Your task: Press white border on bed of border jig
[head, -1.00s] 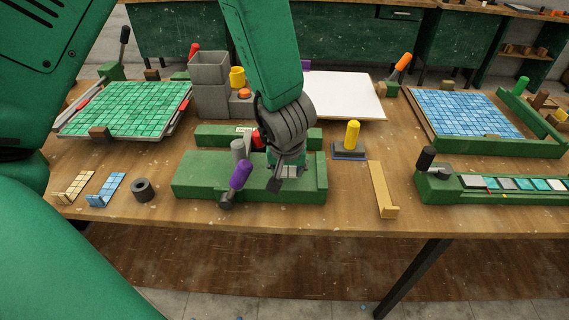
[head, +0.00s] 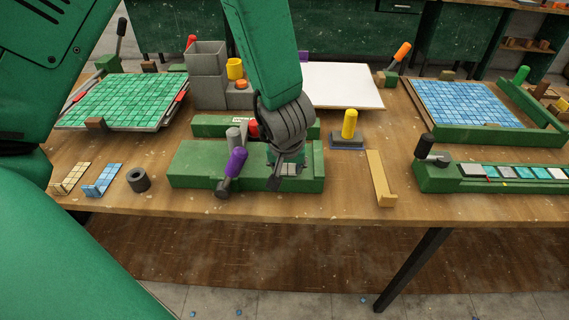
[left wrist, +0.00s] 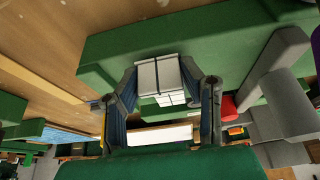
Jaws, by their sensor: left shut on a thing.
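The border jig (head: 205,165) is a green block at the front middle of the bench, with a purple-handled lever (head: 235,163) and a grey cylinder on it. My left gripper (head: 285,178) points down over the right part of its bed. In the left wrist view my left gripper (left wrist: 163,88) is shut on the white border (left wrist: 160,78), a short piece of white tiles with dark joints. The white border lies at the green bed (left wrist: 110,55); whether it is fully seated I cannot tell. My right gripper is not in view.
A cream tile strip (head: 72,178), a blue tile strip (head: 103,180) and a dark ring (head: 138,180) lie left of the jig. A yellow-handled block (head: 348,128) and a tan angle bar (head: 380,180) are to its right. Another green fixture (head: 440,180) stands farther right.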

